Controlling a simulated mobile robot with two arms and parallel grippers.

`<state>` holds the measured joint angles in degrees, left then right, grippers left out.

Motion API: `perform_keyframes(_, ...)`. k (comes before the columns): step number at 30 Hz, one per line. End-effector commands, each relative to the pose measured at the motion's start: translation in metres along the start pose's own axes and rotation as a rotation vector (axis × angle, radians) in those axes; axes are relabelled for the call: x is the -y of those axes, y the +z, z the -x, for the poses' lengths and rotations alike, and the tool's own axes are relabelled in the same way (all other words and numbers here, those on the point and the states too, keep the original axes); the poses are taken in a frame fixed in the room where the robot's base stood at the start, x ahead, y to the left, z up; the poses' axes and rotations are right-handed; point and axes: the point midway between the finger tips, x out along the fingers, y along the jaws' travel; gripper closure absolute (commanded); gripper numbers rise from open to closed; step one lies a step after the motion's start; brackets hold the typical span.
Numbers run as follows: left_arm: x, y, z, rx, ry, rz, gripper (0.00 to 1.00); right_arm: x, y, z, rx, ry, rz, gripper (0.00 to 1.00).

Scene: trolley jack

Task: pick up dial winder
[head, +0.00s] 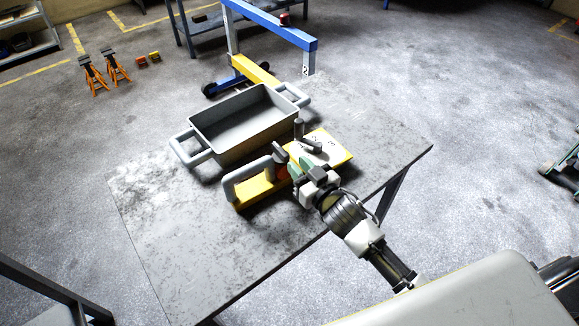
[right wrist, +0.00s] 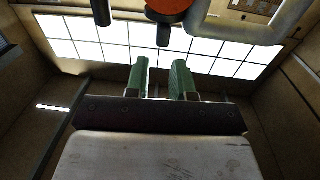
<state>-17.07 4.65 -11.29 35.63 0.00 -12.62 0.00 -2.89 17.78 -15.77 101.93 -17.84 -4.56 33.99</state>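In the right wrist view the orange disc (right wrist: 168,8) and a dark peg (right wrist: 163,34) show at the top, just beyond the fingertips. My right gripper (head: 297,168) is at that right end. Its green fingers (right wrist: 160,66) are apart with nothing seen between them. Whether a fingertip touches the unit I cannot tell. My left gripper is not in view.
A yellow-edged white panel (head: 325,147) with dark upright and lying rods is right beside the gripper. A grey two-handled tray (head: 233,153) stands behind. The grey table (head: 170,235) is bare at the front left. A blue-and-yellow frame (head: 270,22) stands beyond it.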

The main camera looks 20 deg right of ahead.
Motion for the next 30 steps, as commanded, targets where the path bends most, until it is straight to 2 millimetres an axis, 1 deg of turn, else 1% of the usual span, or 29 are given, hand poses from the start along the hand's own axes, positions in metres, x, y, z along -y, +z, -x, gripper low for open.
perform_keyframes(1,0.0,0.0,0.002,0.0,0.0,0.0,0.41,0.0,-0.001,-0.008,0.0,0.001,-0.001,0.77)
perform_keyframes(3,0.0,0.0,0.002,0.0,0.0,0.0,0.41,0.0,-0.001,-0.015,0.0,0.001,-0.002,0.77)
perform_keyframes(8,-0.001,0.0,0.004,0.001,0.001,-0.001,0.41,0.0,0.001,-0.025,0.002,0.002,-0.002,0.77)
perform_keyframes(15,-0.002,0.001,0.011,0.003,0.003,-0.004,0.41,0.002,0.006,-0.058,0.0,0.001,-0.002,0.77)
perform_keyframes(18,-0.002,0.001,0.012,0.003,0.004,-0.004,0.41,0.002,0.007,-0.067,0.001,0.001,-0.001,0.77)
perform_keyframes(21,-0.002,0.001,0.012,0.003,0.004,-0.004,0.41,0.002,0.007,-0.071,0.002,0.001,-0.001,0.77)
perform_keyframes(26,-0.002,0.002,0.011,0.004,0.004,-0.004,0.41,0.002,0.008,-0.071,0.002,0.001,-0.001,0.77)
perform_keyframes(27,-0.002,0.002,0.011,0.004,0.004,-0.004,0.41,0.002,0.008,-0.071,0.002,0.001,-0.001,0.78)
perform_keyframes(29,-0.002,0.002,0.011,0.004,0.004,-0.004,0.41,0.002,0.008,-0.071,0.002,0.001,-0.001,0.87)
perform_keyframes(30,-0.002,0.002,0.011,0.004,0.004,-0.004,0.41,0.002,0.008,-0.071,0.002,0.001,-0.001,0.93)
